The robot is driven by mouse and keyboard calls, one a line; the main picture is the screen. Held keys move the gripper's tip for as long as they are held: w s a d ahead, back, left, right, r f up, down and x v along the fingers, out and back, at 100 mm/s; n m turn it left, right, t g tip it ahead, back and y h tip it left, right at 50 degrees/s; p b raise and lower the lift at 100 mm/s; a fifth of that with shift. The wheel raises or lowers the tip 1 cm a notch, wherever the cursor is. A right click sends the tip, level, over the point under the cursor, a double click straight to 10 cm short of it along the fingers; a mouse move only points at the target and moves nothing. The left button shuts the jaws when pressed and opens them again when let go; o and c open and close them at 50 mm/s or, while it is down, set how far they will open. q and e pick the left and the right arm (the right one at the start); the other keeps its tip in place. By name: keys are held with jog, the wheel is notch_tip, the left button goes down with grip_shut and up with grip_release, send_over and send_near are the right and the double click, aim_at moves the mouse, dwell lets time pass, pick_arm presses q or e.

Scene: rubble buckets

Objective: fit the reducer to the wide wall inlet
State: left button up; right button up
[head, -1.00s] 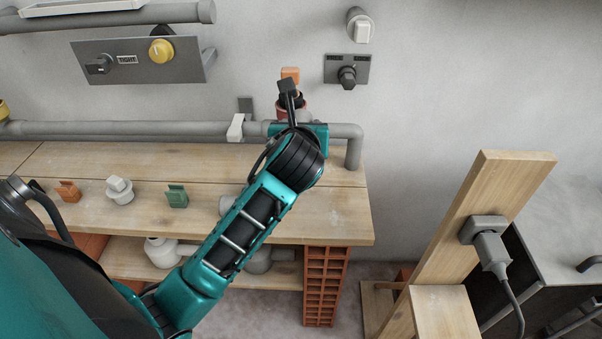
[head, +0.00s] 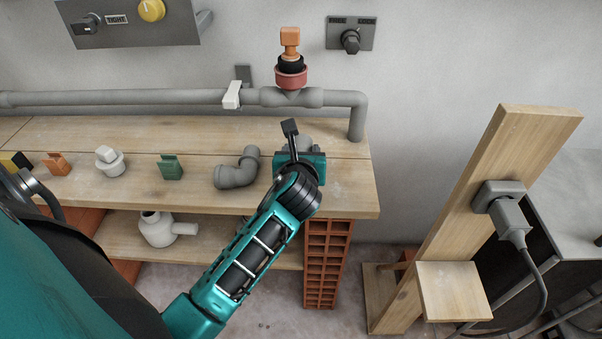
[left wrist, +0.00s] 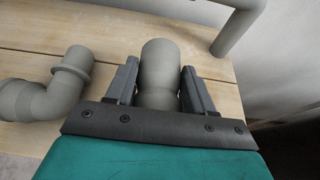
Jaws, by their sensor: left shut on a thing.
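My left gripper (head: 300,152) is at the right end of the wooden workbench, with its arm coming up from below. In the left wrist view its two dark fingers (left wrist: 159,72) are shut on the grey reducer (left wrist: 160,62), a short tube wider at one end. Part of the reducer (head: 304,142) shows behind the gripper in the head view. I cannot tell whether it touches the bench. No open wall inlet clearly shows; a red socket (head: 291,79) with a black ring and orange tab stands on the grey wall pipe. My right gripper is out of view.
A grey elbow (head: 238,170) lies left of the gripper; it also shows in the left wrist view (left wrist: 48,92). A green clip (head: 171,168), white-topped cap (head: 110,161) and orange clip (head: 57,164) sit further left. A wooden post (head: 500,170) with a plug stands right.

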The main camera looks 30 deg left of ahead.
pick_arm(q)
jog(key=shift+f, duration=2.1)
jog(key=o, duration=1.1)
jog(key=shift+f, duration=0.1)
jog(key=shift+c, duration=0.2)
